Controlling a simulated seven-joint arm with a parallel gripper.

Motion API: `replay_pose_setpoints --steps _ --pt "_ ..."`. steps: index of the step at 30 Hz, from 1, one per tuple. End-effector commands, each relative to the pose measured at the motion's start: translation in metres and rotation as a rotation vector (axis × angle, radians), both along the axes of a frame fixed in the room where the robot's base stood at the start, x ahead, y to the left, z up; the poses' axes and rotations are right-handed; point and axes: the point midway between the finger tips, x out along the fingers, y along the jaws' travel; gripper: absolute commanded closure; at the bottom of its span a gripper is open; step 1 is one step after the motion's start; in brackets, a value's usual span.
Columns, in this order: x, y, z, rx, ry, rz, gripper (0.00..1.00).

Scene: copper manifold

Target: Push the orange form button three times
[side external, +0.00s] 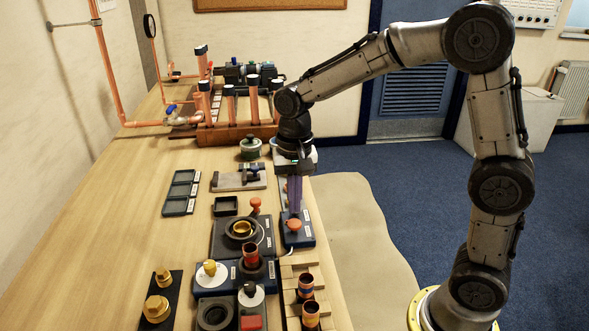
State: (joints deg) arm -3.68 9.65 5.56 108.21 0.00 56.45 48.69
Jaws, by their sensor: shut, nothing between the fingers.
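An orange mushroom-shaped button (293,227) stands on a small dark blue box (297,241) near the right edge of the bench. My gripper (295,211) points straight down over this box, with its purple fingers shut and empty. The fingertips are just above or behind the orange button; I cannot tell whether they touch it. The label on the box is too small to read. A second orange-topped piece (255,205) stands to the left, at the back of a dark block.
The dark block (228,238) with a ringed seat is close on the left. A wooden rack (292,275) with copper fittings is in front. Copper pipework (229,107) stands at the back. The bench's left part (120,220) is mostly clear.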

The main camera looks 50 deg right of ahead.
Motion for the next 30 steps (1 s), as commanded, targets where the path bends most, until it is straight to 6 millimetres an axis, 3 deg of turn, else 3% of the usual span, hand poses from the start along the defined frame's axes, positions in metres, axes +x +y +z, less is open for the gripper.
replay_pose_setpoints --steps 6,12,18,30 --pt "0.001 0.000 0.050 0.001 -0.006 0.000 1.00" --pt "0.001 0.000 0.080 0.000 -0.004 0.000 1.00" --pt "0.000 0.000 0.092 0.000 -0.003 0.000 1.00" --pt "0.000 0.000 0.092 0.001 -0.002 0.000 1.00"
